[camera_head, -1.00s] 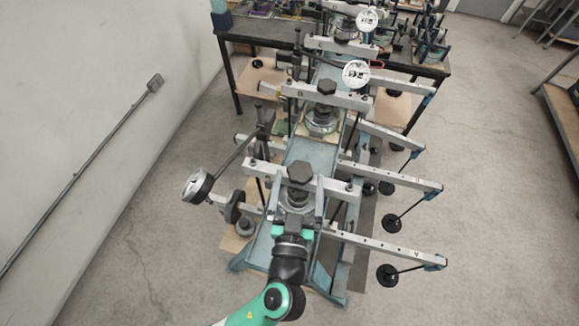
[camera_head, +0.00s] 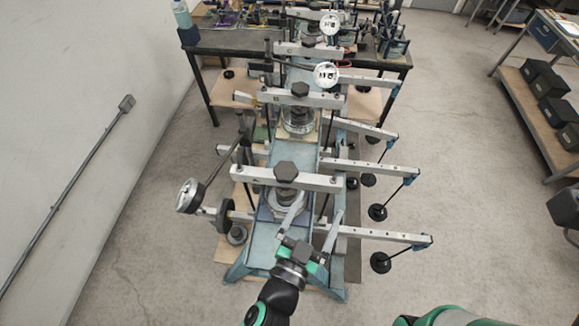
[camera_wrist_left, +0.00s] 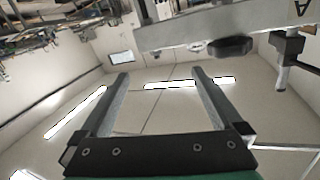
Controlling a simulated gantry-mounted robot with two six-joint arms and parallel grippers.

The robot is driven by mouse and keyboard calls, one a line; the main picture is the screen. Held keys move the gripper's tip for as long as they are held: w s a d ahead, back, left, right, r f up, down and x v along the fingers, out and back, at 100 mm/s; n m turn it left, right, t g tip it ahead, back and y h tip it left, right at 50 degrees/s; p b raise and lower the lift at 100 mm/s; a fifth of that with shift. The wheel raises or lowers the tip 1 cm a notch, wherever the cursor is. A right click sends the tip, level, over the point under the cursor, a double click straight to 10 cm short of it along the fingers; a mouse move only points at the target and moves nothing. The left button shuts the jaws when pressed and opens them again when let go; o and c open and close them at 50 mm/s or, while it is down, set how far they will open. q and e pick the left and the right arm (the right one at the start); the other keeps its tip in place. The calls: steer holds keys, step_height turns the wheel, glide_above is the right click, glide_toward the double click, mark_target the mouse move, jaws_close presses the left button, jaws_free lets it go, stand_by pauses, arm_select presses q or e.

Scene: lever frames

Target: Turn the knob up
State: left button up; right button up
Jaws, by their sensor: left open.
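A black hexagonal knob (camera_head: 286,171) sits on the nearest pale crossbar (camera_head: 315,182) in the head view. A black knob (camera_wrist_left: 222,46) also shows against a pale bar at the upper right of the left wrist view. My left gripper (camera_head: 316,212) is open and empty, just in front of the nearest crossbar and to the lower right of the knob. In the left wrist view its fingers (camera_wrist_left: 160,77) stand wide apart with nothing between them. More black knobs, such as one on the second crossbar (camera_head: 300,90), show farther back. My right gripper is out of view.
Levers with hanging black weights (camera_head: 381,262) reach out to the right. A round dial (camera_head: 188,195) stands at left on an angled arm. A dark table (camera_head: 220,46) is behind. Open floor lies to the right.

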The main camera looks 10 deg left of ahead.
mark_target(290, 162)
arm_select(q)
steer(key=a+n, duration=0.1)
steer(key=a, duration=0.6)
steer(key=a+n+y, duration=0.1)
steer(key=a, duration=0.2)
steer(key=shift+a+n+t+b, duration=0.15)
steer(key=shift+n+t+b, duration=0.15)
steer(key=shift+t, duration=0.1)
steer(key=shift+w, duration=0.35)
steer(key=w, duration=0.3)
steer(key=w+d, duration=0.1)
steer(key=w, duration=0.3)
steer(key=w+d+p, duration=0.1)
steer(key=w, duration=0.3)
